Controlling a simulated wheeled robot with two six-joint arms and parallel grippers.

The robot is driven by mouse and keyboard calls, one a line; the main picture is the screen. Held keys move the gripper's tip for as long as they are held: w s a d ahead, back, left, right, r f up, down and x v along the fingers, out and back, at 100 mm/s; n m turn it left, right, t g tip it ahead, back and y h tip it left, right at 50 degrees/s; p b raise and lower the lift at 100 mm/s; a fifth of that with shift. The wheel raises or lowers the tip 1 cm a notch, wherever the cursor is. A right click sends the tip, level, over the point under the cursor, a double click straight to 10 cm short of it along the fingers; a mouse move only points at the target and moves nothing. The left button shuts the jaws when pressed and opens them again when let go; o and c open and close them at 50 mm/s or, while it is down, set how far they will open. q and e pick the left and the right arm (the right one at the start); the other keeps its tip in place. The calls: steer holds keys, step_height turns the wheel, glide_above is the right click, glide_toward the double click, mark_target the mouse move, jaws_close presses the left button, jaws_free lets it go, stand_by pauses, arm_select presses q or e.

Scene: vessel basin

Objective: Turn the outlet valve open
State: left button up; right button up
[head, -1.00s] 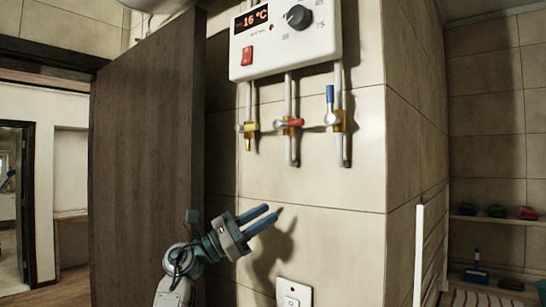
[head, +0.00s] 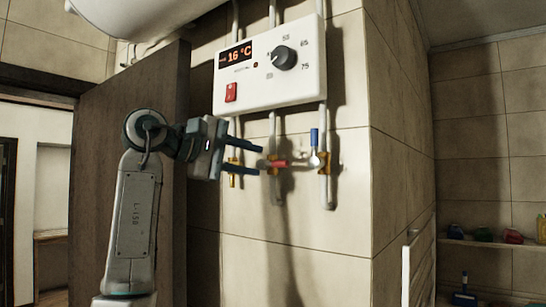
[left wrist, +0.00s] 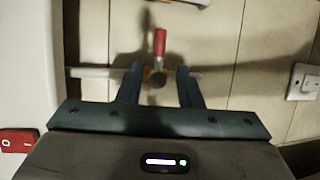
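Three valves sit on pipes under a white control box. The right valve has a blue handle (head: 315,138) standing upright. The left valve (head: 232,181), brass-yellow, is partly hidden by my left gripper (head: 257,160). That gripper is open, its fingers pointing right toward the red-handled valve. In the left wrist view, the red handle (left wrist: 160,42) and its dark hub show between the spread fingertips (left wrist: 158,70); contact cannot be told. My right gripper is not in view.
The control box (head: 268,75) reads 16 °C and has a dark knob and a red switch. A white tank (head: 150,15) hangs above. A dark door (head: 95,150) stands behind my left arm. A white wall plate (left wrist: 303,82) shows in the left wrist view.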

mark_target(271, 164)
arm_select(q)
steer(key=p+x, duration=0.2)
steer(key=x, duration=0.3)
steer(key=shift+d+r, duration=0.1)
steer(key=shift+d, duration=0.2)
steer(key=shift+w+d+f, duration=0.25)
steer(key=shift+w, duration=0.05)
steer(key=shift+c, duration=0.4)
jaws_close()
